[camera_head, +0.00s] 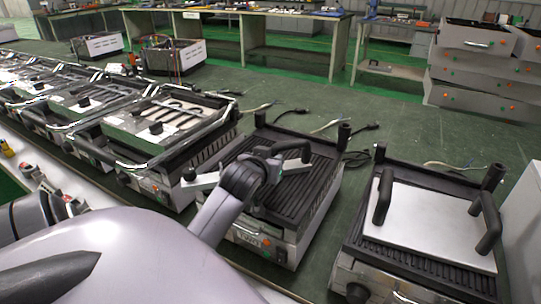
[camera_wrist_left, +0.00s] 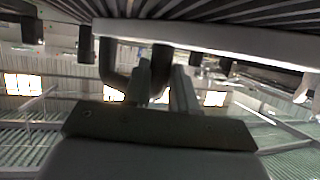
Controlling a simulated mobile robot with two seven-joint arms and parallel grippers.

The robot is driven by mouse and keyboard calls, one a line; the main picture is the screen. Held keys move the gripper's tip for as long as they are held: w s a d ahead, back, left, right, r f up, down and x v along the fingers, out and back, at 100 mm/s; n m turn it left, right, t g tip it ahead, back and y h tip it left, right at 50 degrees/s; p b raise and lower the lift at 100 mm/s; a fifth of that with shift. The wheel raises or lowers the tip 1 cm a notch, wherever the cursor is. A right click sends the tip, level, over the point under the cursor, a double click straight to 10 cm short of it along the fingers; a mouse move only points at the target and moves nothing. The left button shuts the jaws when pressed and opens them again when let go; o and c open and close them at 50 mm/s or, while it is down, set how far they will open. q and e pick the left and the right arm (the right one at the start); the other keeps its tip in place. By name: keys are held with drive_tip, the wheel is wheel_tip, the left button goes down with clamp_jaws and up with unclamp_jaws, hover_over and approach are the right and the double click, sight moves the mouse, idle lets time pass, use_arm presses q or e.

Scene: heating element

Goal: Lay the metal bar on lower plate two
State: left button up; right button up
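The metal bar (camera_head: 203,182) is a silver strip with black fittings. It lies across the ribbed black lower plate (camera_head: 302,198) of the middle grill unit, its left end reaching past the plate's left edge. My left arm hides its middle. My left gripper (camera_head: 268,165) is at the bar's black handle (camera_head: 296,150). In the left wrist view, the bar (camera_wrist_left: 220,42) runs across the top, with plate ribs beyond. The fingers (camera_wrist_left: 163,85) stand either side of part of the dark handle and appear closed on it. Whether bar touches plate is unclear. My right gripper is out of view.
The right unit carries a silver plate (camera_head: 425,215) with two black handles. A row of similar grills (camera_head: 165,125) stands left. Black posts (camera_head: 344,135) rise at the middle unit's rear corners. Cables lie behind. Workbenches and grey drawers (camera_head: 475,75) are farther back.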

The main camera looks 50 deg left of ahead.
use_arm(q)
drive_tip(key=o, duration=0.4)
drive_tip(key=shift+c, duration=0.2)
drive_tip(key=shift+r, duration=0.15)
drive_tip(key=p+v, duration=0.1)
drive_tip(key=v, duration=1.1)
